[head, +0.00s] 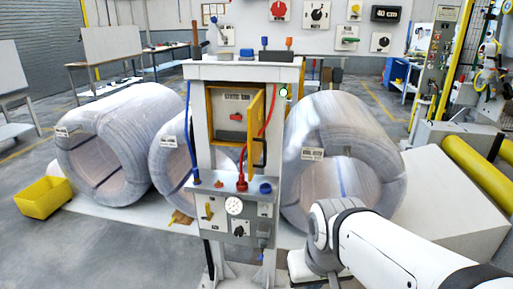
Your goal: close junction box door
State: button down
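The junction box (228,100) is a yellow-framed box with a grey inside, set upright in the white stand in the middle of the head view. A small red part shows inside it. Its yellow door (257,121) is hinged on the right side and stands open, swung out toward me and seen nearly edge-on. A dark handle shows on the door's right face. My white arm comes in from the lower right, and its elbow or wrist part is below and right of the door, apart from it. My gripper's fingers are not in view.
A red hose (268,125) hangs close to the door, and a blue hose (188,130) runs left of the box. A grey panel with a gauge (234,206) sits below. Wrapped coils (343,115) stand behind on both sides. A yellow bin (43,197) is far left.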

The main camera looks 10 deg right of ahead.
aim_at(255, 110)
jog(key=z, duration=0.05)
jog(key=i, duration=1)
jog(key=u, duration=0.05)
